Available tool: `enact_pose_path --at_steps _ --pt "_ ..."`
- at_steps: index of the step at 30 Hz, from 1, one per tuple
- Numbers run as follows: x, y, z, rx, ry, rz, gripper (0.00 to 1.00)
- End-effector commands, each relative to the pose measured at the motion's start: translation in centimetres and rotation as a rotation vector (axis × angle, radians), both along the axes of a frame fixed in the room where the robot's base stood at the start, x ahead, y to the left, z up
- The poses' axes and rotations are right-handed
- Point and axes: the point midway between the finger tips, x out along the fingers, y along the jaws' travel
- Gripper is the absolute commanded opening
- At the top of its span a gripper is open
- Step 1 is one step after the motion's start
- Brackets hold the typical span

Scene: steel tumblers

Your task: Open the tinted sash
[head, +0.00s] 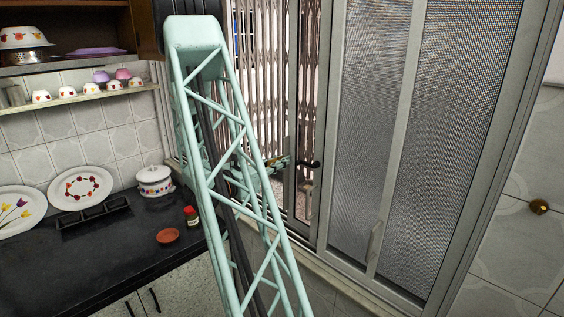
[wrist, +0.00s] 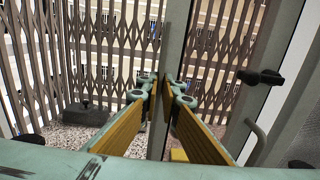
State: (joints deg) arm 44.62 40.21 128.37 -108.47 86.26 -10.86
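A narrow glazed sash (head: 308,95) stands in the window opening in the head view, and the grille behind it looks darker and browner there. I take it as the tinted sash. A black handle (head: 313,164) sits on the frame at its right; the handle also shows at the right of the wrist view (wrist: 260,77). The sash's grey upright (wrist: 176,40) runs down the middle of the wrist view. My gripper (wrist: 160,86) is open, its yellow-padded fingers either side of that upright's line. Contact cannot be told. In the head view my gripper (head: 277,165) is partly hidden by my lattice arm.
Frosted panels (head: 372,110) with a pale pull (head: 375,240) fill the right. A folding metal grille (wrist: 95,50) stands beyond the opening. A black counter (head: 110,245) at left holds a white pot (head: 155,181), a small red jar (head: 190,216) and plates.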

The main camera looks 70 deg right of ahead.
Motion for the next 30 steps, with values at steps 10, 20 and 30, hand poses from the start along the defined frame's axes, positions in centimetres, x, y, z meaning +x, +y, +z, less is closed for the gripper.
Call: enact_pose_path --at_steps 10,20,30 --pt "0.0 0.0 0.0 -0.001 0.000 0.001 0.18" --pt "0.3 0.5 0.1 -0.001 0.000 0.002 0.18" --pt "1.5 2.8 0.1 -0.001 0.000 0.003 0.18"
